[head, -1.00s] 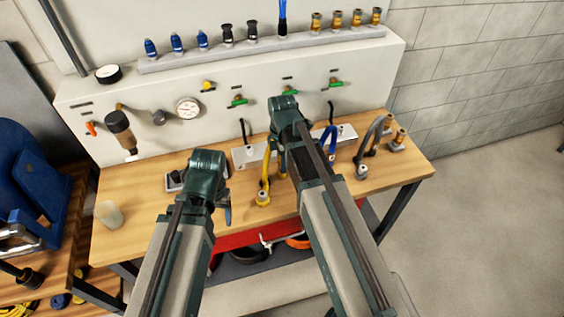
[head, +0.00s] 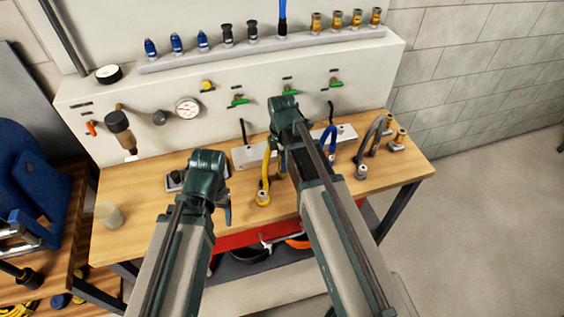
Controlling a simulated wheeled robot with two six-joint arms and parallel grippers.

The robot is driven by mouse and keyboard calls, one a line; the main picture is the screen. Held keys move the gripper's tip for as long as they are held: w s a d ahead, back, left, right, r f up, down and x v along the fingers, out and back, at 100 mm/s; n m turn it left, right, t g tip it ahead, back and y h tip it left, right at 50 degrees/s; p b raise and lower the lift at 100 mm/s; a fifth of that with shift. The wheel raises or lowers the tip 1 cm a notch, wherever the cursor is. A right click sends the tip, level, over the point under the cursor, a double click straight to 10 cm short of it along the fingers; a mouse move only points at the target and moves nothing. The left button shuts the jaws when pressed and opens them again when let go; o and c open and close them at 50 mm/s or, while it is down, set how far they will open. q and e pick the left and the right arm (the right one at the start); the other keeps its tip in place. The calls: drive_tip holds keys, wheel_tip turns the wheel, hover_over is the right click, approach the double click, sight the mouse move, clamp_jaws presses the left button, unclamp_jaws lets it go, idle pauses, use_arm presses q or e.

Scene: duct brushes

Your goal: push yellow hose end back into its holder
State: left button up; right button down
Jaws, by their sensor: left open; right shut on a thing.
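The yellow hose (head: 265,177) shows as a short curved length on the bench, left of my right arm. Its metal end fitting (head: 263,198) points down near the bench's front edge. A pale metal holder plate (head: 247,157) lies behind it, partly hidden by my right arm. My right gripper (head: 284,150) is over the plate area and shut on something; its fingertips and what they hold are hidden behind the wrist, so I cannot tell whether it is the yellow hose. My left gripper (head: 226,205) is open, left of the yellow hose, its fingers mostly hidden.
A blue hose (head: 329,140) and a grey hose (head: 372,142) stand to the right. Brass fittings (head: 396,141) sit at the bench's right end. A translucent cup (head: 109,214) stands at the left. The wall panel (head: 220,115) with valves rises behind. The bench's left part is mostly clear.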

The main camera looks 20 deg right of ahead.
use_arm(q)
drive_tip(key=shift+f+b, duration=0.55)
use_arm(e)
drive_tip(key=shift+f, duration=0.6)
drive_tip(key=c, duration=0.5)
unclamp_jaws()
drive_tip(key=shift+r, duration=0.1)
drive_tip(key=shift+c, duration=0.2)
use_arm(q)
drive_tip(key=shift+r, duration=0.15)
use_arm(e)
wheel_tip(320, 180, up, 14)
drive_tip(key=p, duration=1.4)
use_arm(q)
wheel_tip(320, 180, up, 14)
drive_tip(key=shift+f, duration=0.2)
